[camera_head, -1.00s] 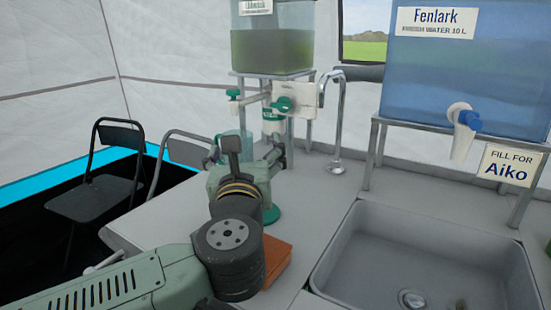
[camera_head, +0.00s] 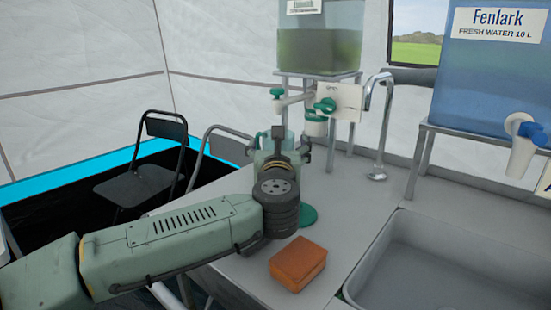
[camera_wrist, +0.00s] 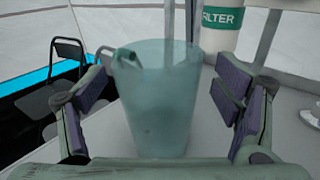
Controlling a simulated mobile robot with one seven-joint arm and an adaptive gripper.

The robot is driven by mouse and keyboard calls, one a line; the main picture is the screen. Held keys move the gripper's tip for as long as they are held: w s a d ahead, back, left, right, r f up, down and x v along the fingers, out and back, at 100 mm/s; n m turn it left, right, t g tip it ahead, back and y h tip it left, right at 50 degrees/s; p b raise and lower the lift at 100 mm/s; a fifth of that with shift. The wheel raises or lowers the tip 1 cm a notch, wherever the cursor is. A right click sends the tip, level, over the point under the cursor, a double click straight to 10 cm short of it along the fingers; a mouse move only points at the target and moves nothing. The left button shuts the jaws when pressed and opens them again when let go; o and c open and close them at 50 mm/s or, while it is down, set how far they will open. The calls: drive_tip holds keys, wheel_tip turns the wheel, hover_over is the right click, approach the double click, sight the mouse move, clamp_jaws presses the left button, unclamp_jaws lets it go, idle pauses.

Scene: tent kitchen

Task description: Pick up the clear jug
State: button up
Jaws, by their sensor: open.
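The clear jug (camera_wrist: 160,100) is a pale blue-green, see-through vessel standing upright in the wrist view. A small handle or spout shows at its upper left. My gripper (camera_wrist: 161,105) is open, with one purple-padded finger on each side of the jug and visible gaps between pads and jug. In the head view my gripper (camera_head: 282,142) is by the filter stand, and my wrist and arm hide most of the jug.
A filter tank (camera_head: 320,45) with a tap (camera_head: 325,105) stands on a metal frame just behind. A chair (camera_head: 145,170) is at left.

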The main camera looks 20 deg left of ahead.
drive_tip(key=shift+w+a, duration=0.1)
drive_tip(key=shift+w, duration=0.1)
drive_tip(key=shift+c, duration=0.5)
drive_tip(key=c, duration=1.4)
